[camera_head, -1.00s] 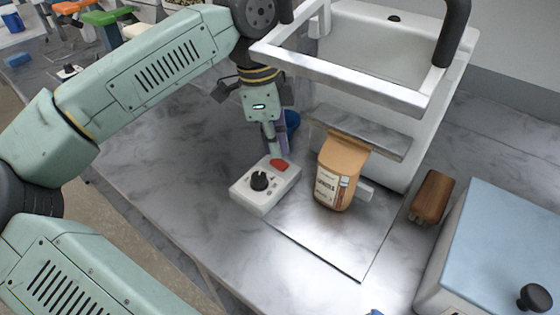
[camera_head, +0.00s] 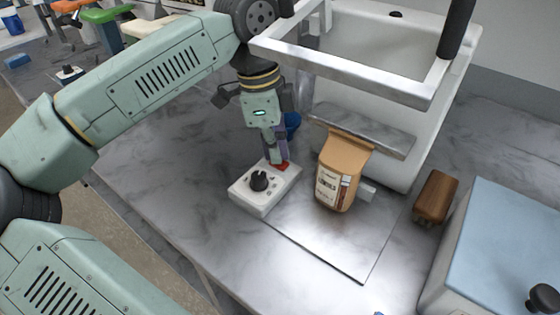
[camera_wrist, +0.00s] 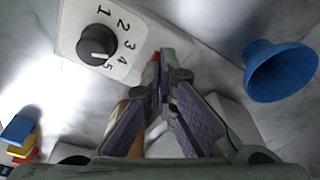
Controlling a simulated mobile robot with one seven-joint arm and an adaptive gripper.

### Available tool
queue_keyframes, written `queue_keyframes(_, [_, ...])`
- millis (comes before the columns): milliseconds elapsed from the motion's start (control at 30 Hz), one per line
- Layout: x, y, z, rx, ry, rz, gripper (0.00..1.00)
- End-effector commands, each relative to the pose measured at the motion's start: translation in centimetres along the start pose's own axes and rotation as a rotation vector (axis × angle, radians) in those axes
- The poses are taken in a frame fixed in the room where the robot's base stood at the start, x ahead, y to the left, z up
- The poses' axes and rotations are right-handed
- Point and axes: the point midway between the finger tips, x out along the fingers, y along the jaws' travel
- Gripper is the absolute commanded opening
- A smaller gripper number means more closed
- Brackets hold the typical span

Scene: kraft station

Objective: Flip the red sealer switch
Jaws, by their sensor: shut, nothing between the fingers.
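The red sealer switch (camera_head: 284,167) sits on the far right end of a white control box (camera_head: 257,207), beside a black dial (camera_head: 259,181). My gripper (camera_head: 277,163) is shut and empty, pointing down, with its fingertips at the switch and hiding part of it. In the wrist view a sliver of the red switch (camera_wrist: 154,57) shows just beside the closed fingertips (camera_wrist: 164,56). The dial (camera_wrist: 97,44) with its printed numbers is clear there. I cannot tell whether the fingertips press the switch or only hover against it.
A brown paper pouch (camera_head: 338,176) stands right of the box, under the white sealer frame (camera_head: 345,72). A blue funnel-shaped thing (camera_wrist: 279,71) is close to my gripper. A wooden block (camera_head: 435,195) and a blue-topped box (camera_head: 510,240) stand further right. The front left counter is clear.

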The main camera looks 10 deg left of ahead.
Motion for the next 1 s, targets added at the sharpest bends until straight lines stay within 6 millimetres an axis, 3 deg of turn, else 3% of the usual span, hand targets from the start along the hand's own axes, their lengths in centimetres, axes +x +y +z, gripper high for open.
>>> queue_keyframes(267, [-0.8,0.0,-0.1,0.000,0.000,0.000,0.00])
queue_keyframes(1000, [-6.7,0.0,-1.0,0.000,-0.001,0.000,0.00])
